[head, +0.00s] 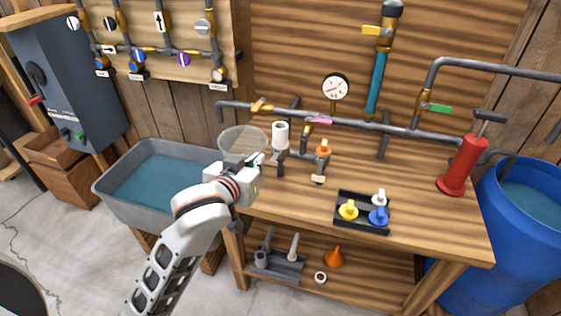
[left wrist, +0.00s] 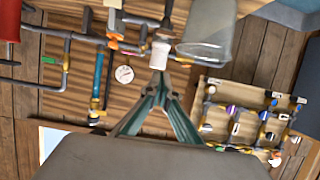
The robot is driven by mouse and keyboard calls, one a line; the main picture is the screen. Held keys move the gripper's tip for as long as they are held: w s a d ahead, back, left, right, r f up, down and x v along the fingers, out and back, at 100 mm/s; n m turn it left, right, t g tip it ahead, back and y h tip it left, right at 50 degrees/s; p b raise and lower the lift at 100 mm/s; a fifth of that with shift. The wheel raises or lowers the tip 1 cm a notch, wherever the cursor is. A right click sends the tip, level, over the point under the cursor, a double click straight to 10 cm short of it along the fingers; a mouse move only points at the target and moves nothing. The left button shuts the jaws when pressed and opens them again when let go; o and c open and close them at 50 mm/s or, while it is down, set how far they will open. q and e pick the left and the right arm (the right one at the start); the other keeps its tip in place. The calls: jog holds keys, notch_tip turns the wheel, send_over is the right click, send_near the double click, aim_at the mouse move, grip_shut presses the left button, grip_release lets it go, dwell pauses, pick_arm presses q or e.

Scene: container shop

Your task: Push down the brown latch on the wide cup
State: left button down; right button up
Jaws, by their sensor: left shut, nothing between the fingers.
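The wide cup (head: 243,137) is clear and round, at the table's back left corner near the sink. In the left wrist view the wide cup (left wrist: 209,30) is at the top, right of the white cylinder. A small brown piece (left wrist: 184,61) shows at its lower edge there; I cannot tell whether it is the latch. My left gripper (head: 256,160) is shut and empty in front of the cup, hiding its lower part in the head view. Its fingertips (left wrist: 160,72) meet just below the white cylinder in the wrist view; contact is unclear. My right gripper is not in view.
The white cylinder (head: 281,135) stands on a pipe fitting right of the cup. A black tray (head: 362,226) holds coloured knobs. The water-filled sink (head: 108,183) is at left.

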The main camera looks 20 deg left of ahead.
pick_arm(q)
jog(key=shift+a, duration=0.1)
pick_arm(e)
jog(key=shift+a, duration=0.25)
pick_arm(q)
send_over(274, 159)
jog(key=s, duration=0.4)
notch_tip(274, 159, down, 3)
jog(key=f, duration=0.4)
jog(key=shift+s+a+f, duration=0.1)
jog(key=shift+a+f, duration=0.15)
jog(key=shift+f, duration=0.05)
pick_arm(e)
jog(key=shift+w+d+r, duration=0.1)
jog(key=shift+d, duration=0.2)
pick_arm(q)
jog(key=shift+f, duration=0.1)
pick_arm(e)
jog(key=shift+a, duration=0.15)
pick_arm(q)
jog(key=shift+s+f+t+b, duration=0.15)
jog(key=shift+f+t+b, duration=0.15)
jog(key=shift+t+b, duration=0.9)
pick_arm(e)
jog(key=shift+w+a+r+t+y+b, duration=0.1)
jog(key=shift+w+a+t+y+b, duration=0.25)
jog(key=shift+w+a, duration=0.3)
